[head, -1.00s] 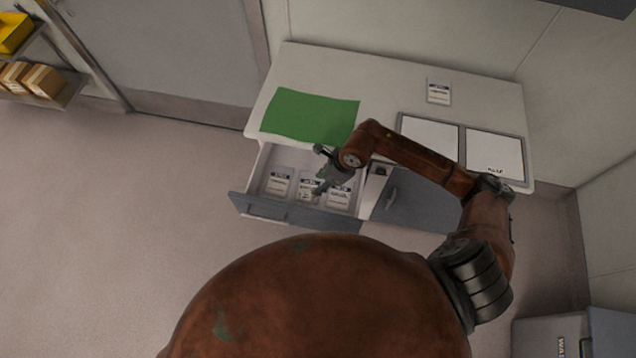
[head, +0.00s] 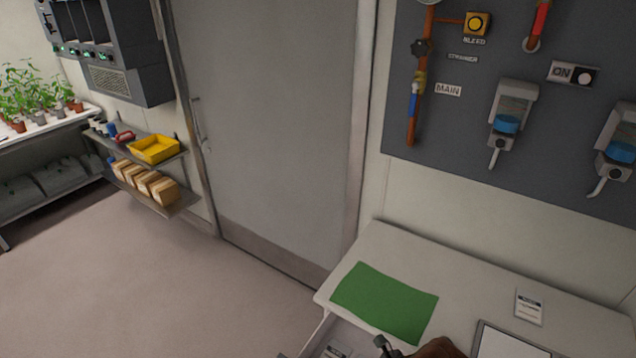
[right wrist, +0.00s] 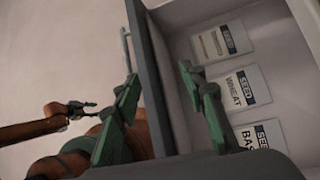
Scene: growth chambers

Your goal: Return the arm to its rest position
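My right gripper (right wrist: 165,108) is open in the right wrist view. One green finger is on the outer side of the grey drawer front (right wrist: 150,85), the other over the inside of the open drawer. Nothing is seen held between them.
Seed packets, including a wheat one (right wrist: 237,88), lie in the drawer. A green mat (head: 385,302) and another packet (head: 529,306) lie on the white counter (head: 455,275). A closed door (head: 275,130) and a shelf with a yellow tray (head: 154,150) stand left. The floor is clear.

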